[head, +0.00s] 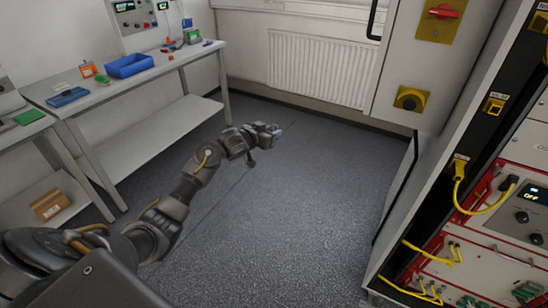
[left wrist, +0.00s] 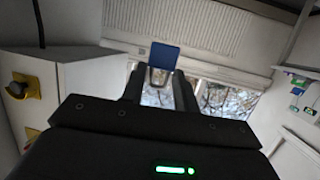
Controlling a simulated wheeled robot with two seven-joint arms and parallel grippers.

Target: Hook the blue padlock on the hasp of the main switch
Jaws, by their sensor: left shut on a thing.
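My left gripper (head: 272,133) reaches over the open floor in the middle of the head view. In the left wrist view its fingers (left wrist: 160,90) are shut on the blue padlock (left wrist: 164,56). The blue body shows beyond the fingertips, with part of the shackle between them. In the head view I cannot make out the padlock clearly. A red rotary switch (head: 445,11) on a yellow plate sits high on the grey cabinet door, right of and apart from the gripper. I cannot make out its hasp. My right gripper is not in view.
Below the red switch is a black knob on a yellow plate (head: 410,99). The rack (head: 505,215) with yellow cables stands at right. A bench (head: 150,78) with a blue bin (head: 129,66) is at left. A radiator (head: 320,68) is behind. The floor (head: 300,215) between is clear.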

